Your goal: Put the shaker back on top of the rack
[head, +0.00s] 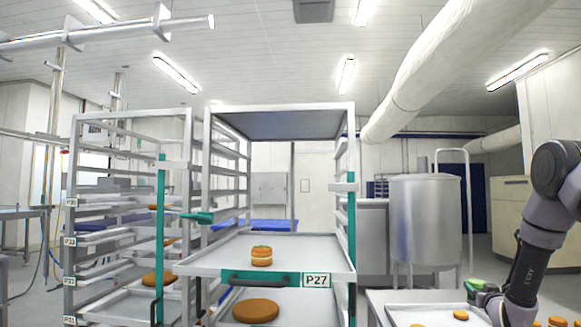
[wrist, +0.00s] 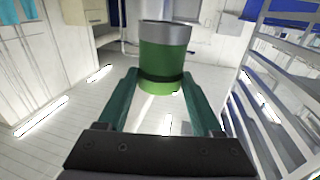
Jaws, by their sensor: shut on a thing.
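The shaker (wrist: 163,62) is a green cylinder with a grey end, which points to the top of the wrist view. My gripper (wrist: 160,88) is shut on its green part, with one teal finger on each side. In the head view my gripper (head: 484,290) is low at the right, and the shaker's green side (head: 474,283) shows small and partly hidden there. The rack (head: 351,175) stands in the middle, marked P27. Its flat top panel (head: 280,124) is well above and left of my gripper; I see its underside, so its upper face is hidden.
A pulled-out tray (head: 210,262) on the rack carries a stacked orange cake (head: 262,256). A second rack (head: 75,200) stands close at left. A steel drum (head: 425,220) stands behind right. A tray (head: 425,316) with orange rounds lies below my gripper.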

